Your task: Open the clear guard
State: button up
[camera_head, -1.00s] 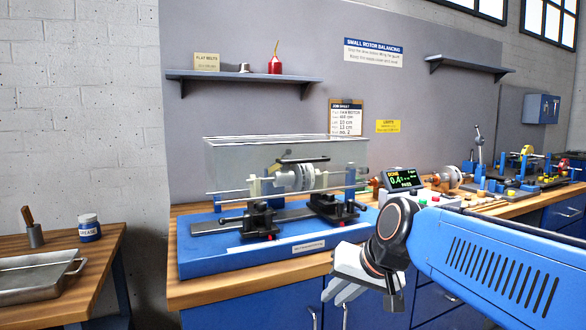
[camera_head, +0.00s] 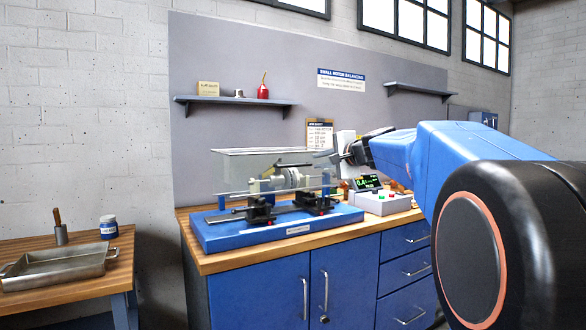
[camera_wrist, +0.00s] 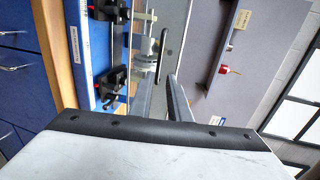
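The clear guard (camera_head: 238,163) is a transparent box over the rotor (camera_head: 288,178) on the blue balancing machine (camera_head: 225,236). It looks closed, with a dark bar handle (camera_head: 292,165) on its front. The handle also shows in the wrist view (camera_wrist: 166,42), which is turned on its side. My gripper (camera_head: 322,158) is at the right end of the guard, near its top edge. In the wrist view my gripper (camera_wrist: 162,82) has its two fingers apart with nothing between them. The handle is beyond the fingertips; I cannot tell the exact gap.
A control box (camera_head: 385,203) with a lit display (camera_head: 367,182) stands right of the machine, below my arm. A shelf (camera_head: 235,101) and a clipboard (camera_head: 319,133) are on the panel behind. A side table with a metal tray (camera_head: 55,268) and a jar (camera_head: 108,228) stands at left.

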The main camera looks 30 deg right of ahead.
aim_at(297, 165)
jog(key=x, duration=1.6)
grip_shut()
